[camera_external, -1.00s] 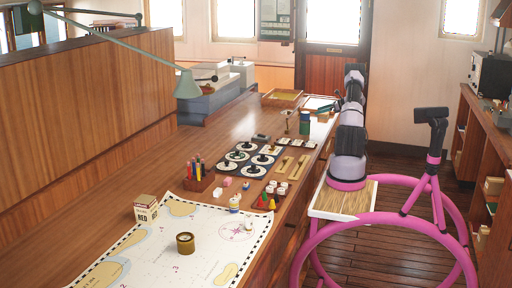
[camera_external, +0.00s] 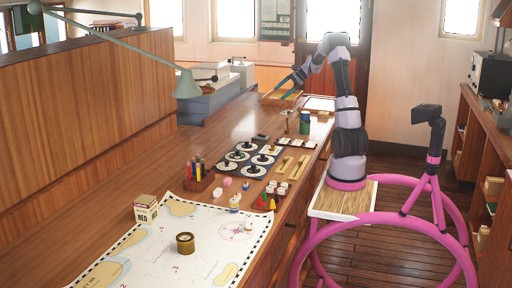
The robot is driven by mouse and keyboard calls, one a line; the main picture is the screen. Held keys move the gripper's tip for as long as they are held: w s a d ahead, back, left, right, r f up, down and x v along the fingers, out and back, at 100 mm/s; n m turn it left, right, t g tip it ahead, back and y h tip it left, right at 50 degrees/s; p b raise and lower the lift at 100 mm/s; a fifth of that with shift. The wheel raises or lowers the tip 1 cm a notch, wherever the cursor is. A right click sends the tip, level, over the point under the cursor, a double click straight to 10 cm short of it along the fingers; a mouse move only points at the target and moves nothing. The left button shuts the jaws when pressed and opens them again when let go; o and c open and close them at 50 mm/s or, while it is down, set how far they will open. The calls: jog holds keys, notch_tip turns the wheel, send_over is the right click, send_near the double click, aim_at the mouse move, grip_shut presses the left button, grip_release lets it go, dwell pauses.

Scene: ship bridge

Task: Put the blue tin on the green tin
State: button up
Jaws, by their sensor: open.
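A blue tin (camera_external: 304,129) and a green tin (camera_external: 304,116) show as one short column near the right edge of the long wooden counter. My gripper (camera_external: 268,95) is open, small in the view, over the yellowish wooden tray at the far end of the counter. It is behind and to the left of the tins, apart from them. I see nothing held in it.
The wooden tray (camera_external: 281,101) lies under my gripper, with a pale flat tray (camera_external: 319,103) to its right. A small stand (camera_external: 287,122) is just left of the tins. Black round items on pads (camera_external: 248,158), a pen holder (camera_external: 199,180) and a chart (camera_external: 205,235) lie nearer.

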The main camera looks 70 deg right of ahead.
jog(key=a+r+n+g, duration=0.1)
jog(key=a+r+n, duration=0.2)
jog(key=a, duration=0.7)
jog(key=a+r+n+g, duration=0.1)
jog(key=a+r+n, duration=0.15)
jog(key=a, duration=0.65)
jog(key=a+r+n+g, duration=0.15)
jog(key=a+n, duration=0.25)
jog(key=a, duration=0.6)
jog(key=s+a+n+t+h, duration=0.1)
jog(key=s+a+n, duration=1.1)
jog(key=s+a, duration=0.5)
jog(key=shift+s+a+f+t+h, duration=0.2)
jog(key=shift+s+a+t+h, duration=0.15)
jog(key=shift+a, duration=0.55)
